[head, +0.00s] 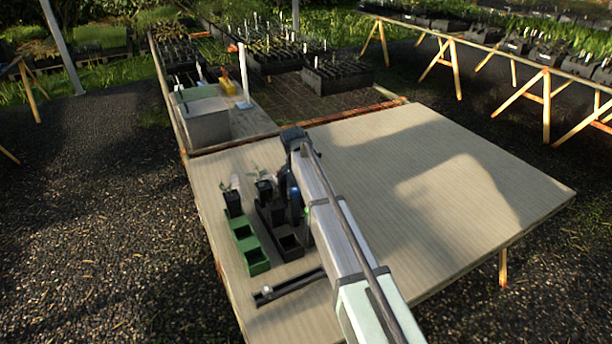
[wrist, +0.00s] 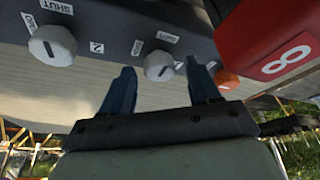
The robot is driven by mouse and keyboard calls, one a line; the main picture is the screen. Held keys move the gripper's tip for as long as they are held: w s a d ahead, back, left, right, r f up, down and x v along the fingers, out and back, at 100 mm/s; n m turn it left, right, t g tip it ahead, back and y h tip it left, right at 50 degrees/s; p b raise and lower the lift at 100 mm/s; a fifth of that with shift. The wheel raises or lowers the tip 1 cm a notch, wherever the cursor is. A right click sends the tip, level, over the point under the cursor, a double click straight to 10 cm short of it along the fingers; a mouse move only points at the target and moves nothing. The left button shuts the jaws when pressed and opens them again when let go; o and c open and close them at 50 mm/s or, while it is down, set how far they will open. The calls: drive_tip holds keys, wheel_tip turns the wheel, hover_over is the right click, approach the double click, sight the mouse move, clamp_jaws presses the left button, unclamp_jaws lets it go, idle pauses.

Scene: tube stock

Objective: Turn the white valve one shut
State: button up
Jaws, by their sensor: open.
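In the wrist view a dark panel carries a white round valve (wrist: 158,66) that lies between and beyond my two fingertips, apart from them as far as I can see. It has a slanted dark line on its face and small labels above it, one seeming to read SHUT. A second white valve (wrist: 52,45) is at the left, with a SHUT label and a "2" label to its right. I cannot read a "1" on either. My gripper (wrist: 163,82) is open, with blue fingers and nothing between them.
An orange knob (wrist: 229,78) and a red block (wrist: 270,50) marked 8 are right of my fingers. In the head view, a green tray (head: 241,233), a black tray (head: 287,240) and potted seedlings stand left of my arm. The table's right side (head: 440,180) is clear.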

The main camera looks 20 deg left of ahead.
drive_tip(key=v, duration=1.3)
drive_tip(key=shift+s+r, duration=0.15)
drive_tip(key=shift+r, duration=0.2)
